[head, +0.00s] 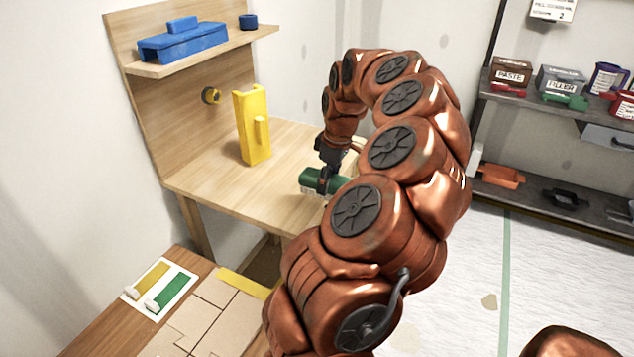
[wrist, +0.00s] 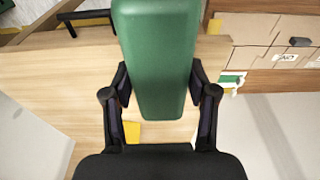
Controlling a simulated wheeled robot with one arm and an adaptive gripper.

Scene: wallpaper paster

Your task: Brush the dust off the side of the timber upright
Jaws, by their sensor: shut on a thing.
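My gripper (head: 329,168) is shut on a green block-shaped tool (head: 311,180), with a pale strip along its underside that looks like bristles. It is over the right part of the wooden workbench (head: 212,185); whether it touches the top I cannot tell. In the wrist view the green tool (wrist: 158,50) sits between both fingers of my gripper (wrist: 159,88). The bench has a tall timber back panel (head: 150,95) at the left and a timber leg (head: 193,226) below. I cannot tell which timber piece is the upright, and no dust is clear.
A yellow holder (head: 250,125) stands on the bench. A shelf (head: 205,54) above carries a blue box (head: 183,42). A low table with cardboard (head: 215,312) and a card with yellow and green strips (head: 160,287) is in front. A rack (head: 540,105) stands right.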

